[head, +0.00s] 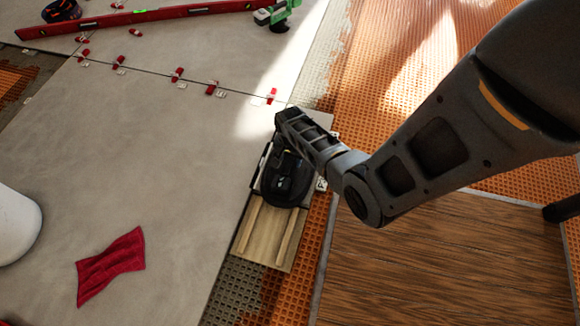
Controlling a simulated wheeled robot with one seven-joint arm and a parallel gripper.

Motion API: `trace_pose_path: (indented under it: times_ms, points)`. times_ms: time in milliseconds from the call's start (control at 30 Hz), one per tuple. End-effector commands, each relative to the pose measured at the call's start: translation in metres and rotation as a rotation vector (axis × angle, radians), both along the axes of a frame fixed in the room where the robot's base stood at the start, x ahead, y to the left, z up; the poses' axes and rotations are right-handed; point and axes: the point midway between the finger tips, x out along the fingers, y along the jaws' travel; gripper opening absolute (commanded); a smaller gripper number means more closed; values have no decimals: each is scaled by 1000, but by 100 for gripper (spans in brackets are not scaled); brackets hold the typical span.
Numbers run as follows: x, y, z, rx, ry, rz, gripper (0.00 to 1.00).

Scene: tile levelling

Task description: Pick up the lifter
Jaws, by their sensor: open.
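A green tool with a black round foot (277,14), which looks like the lifter, stands on the grey tile floor at the top edge of the head view, partly cut off.
A long red level (150,15) lies across the tiles at the top left. Several red clips (177,75) line the tile joint. A red cloth (111,264) lies at the lower left, near a white rounded object (15,225). Orange matting (400,60) covers the right.

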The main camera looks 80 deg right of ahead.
Motion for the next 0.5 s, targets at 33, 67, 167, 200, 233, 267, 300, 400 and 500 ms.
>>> trace_pose_path:
  times_ms: [33,67,167,200,233,267,300,400,500]
  points:
    - [0,0,-1,0,0,0,55]
    - [0,0,-1,0,0,0,55]
    - [0,0,-1,0,0,0,55]
    - [0,0,-1,0,0,0,55]
    - [0,0,-1,0,0,0,55]
    - [0,0,-1,0,0,0,55]
    - [0,0,-1,0,0,0,55]
    - [0,0,-1,0,0,0,50]
    - [0,0,-1,0,0,0,40]
